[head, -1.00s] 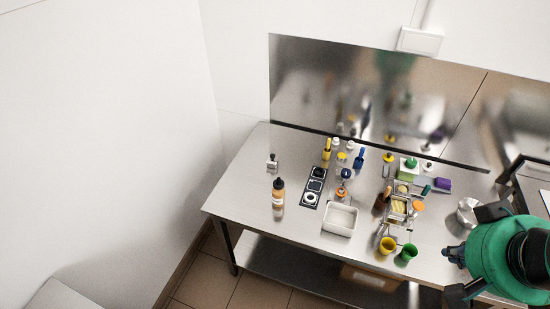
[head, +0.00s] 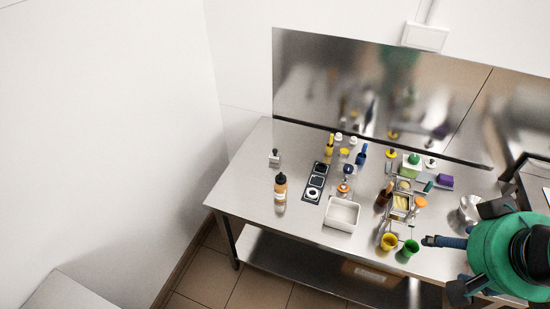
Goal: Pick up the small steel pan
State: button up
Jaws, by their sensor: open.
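A small open rectangular pan (head: 343,225) with a pale, metallic-looking rim stands empty near the front edge of the steel table, left of the cups. A round shiny steel bowl (head: 468,208) stands at the right, partly behind my arm. I cannot tell for certain from its finish that the rectangular one is steel. My gripper (head: 427,241) is a small dark shape at the right, pointing left over the front of the table, just right of the green cup. It is open and apart from the pan, with the cups between them. Its fingers are too small to make out.
A yellow cup (head: 389,242) and a green cup (head: 409,249) stand at the table's front edge. A rack (head: 401,205) with yellow contents stands behind them. The table's left end (head: 240,190) is clear.

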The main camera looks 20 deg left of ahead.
jog(key=shift+r, duration=0.1)
jog(key=w+a+r, duration=0.3)
jog(key=w, duration=0.4)
jog(key=w+a+r+m+g, duration=0.1)
jog(key=w+a+r, duration=0.1)
jog(key=w, duration=0.5)
jog(key=w+a+r, duration=0.3)
jog(key=w, duration=0.3)
jog(key=w+a+f+g+p, duration=0.1)
jog(key=w+a+f, duration=0.2)
jog(key=w+a, duration=0.55)
jog(key=w+a+f+g+p, duration=0.15)
jog(key=w+a, duration=0.45)
jog(key=w, duration=0.6)
jog(key=w+a+f+m+g, duration=0.1)
jog(key=w+a+f, duration=0.5)
jog(key=a+f, duration=0.2)
jog(key=w+a+f+m, duration=0.1)
jog(key=w+a+f, duration=0.55)
jog(key=a, duration=0.25)
jog(key=a+f, duration=0.7)
jog(key=f, duration=0.4)
jog(key=w+a+f+g, duration=0.1)
jog(key=a+f, duration=0.7)
jog(key=f, duration=0.2)
jog(key=shift+a+f+m+p, duration=0.3)
jog(key=shift+f, duration=0.05)
